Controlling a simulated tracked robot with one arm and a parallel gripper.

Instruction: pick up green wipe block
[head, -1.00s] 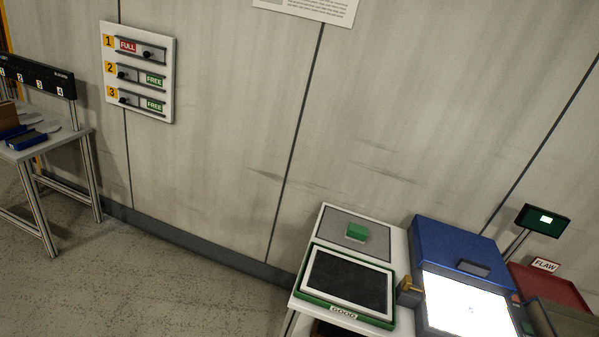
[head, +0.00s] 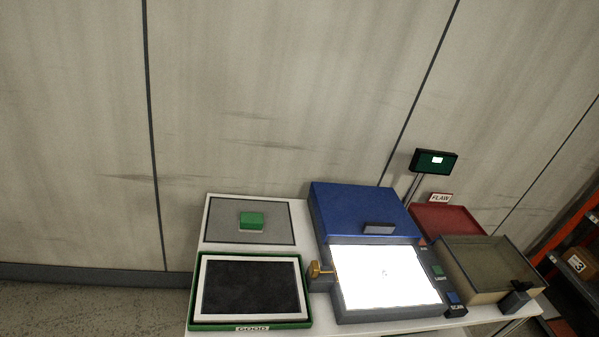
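The green wipe block (head: 251,221) sits on a grey mat (head: 222,230) at the back left of a white table (head: 201,262) in the head view. It lies flat, with clear mat around it. My gripper is not visible in the head view, so its opening and its distance from the block cannot be seen.
A green-rimmed tray (head: 195,308) with a dark pad is in front of the mat. A blue-lidded scanner (head: 350,207) with a bright plate stands to the right. Beyond it are a red tray (head: 447,219), a clear-topped box (head: 490,268) and a small display (head: 434,161).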

